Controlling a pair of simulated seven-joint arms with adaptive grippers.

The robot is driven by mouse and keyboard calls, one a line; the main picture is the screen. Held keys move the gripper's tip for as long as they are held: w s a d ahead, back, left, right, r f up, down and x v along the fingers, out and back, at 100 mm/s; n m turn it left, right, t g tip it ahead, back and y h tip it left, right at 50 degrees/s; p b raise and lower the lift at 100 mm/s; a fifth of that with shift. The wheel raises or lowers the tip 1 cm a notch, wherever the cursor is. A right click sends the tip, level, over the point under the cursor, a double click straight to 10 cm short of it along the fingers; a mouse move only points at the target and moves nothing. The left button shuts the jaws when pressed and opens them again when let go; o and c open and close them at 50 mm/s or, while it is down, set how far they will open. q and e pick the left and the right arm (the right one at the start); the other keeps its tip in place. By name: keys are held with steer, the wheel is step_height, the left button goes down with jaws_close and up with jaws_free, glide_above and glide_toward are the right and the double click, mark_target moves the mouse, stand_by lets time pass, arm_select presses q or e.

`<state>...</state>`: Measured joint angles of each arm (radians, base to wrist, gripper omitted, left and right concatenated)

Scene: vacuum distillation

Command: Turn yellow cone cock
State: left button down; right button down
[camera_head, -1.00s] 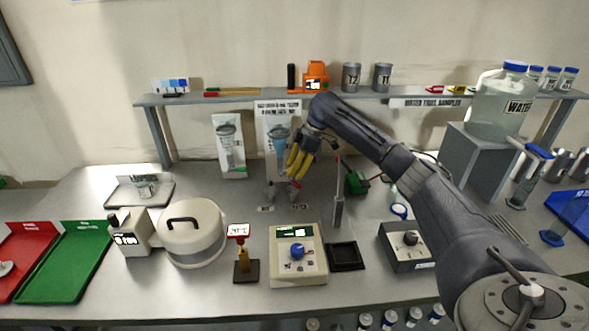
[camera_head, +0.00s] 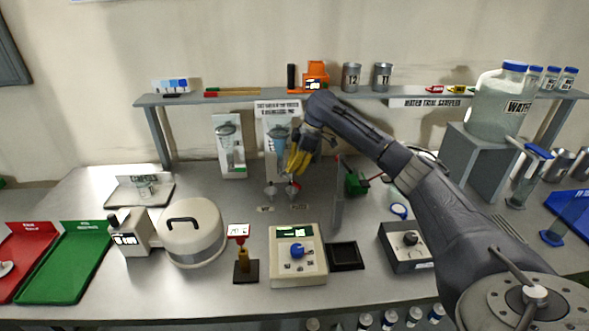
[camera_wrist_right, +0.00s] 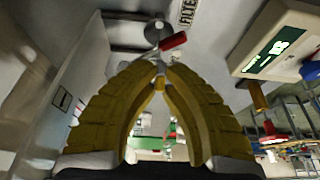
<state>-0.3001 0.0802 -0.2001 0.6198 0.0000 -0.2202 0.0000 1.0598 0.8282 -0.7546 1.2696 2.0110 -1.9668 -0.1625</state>
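My right gripper (camera_head: 289,172) has yellow fingers and points down at the back middle of the bench, in front of the printed panels. Two small grey cone-shaped pieces stand there, the left cone (camera_head: 270,191) and the right cone (camera_head: 293,191). In the right wrist view the fingertips of the right gripper (camera_wrist_right: 160,64) come together. A small yellow piece, seemingly the yellow cone cock (camera_wrist_right: 159,84), shows between the fingers just behind the tips. A red handle (camera_wrist_right: 173,41) on a grey round part lies just beyond them. My left gripper is not in view.
A grey post (camera_head: 338,205) stands just right of the gripper. A shelf (camera_head: 225,97) runs behind. In front are a control box (camera_head: 311,262) with a blue knob and a black tray (camera_head: 346,256). A white round vessel (camera_head: 192,238) stands to the left.

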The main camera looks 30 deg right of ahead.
steer(key=shift+a+r+h, duration=0.1)
steer(key=shift+r+h, duration=0.05)
steer(key=shift+h, duration=0.35)
steer(key=c, duration=1.5)
jaws_free()
steer(key=v, duration=1.2)
steer(key=shift+w, duration=0.25)
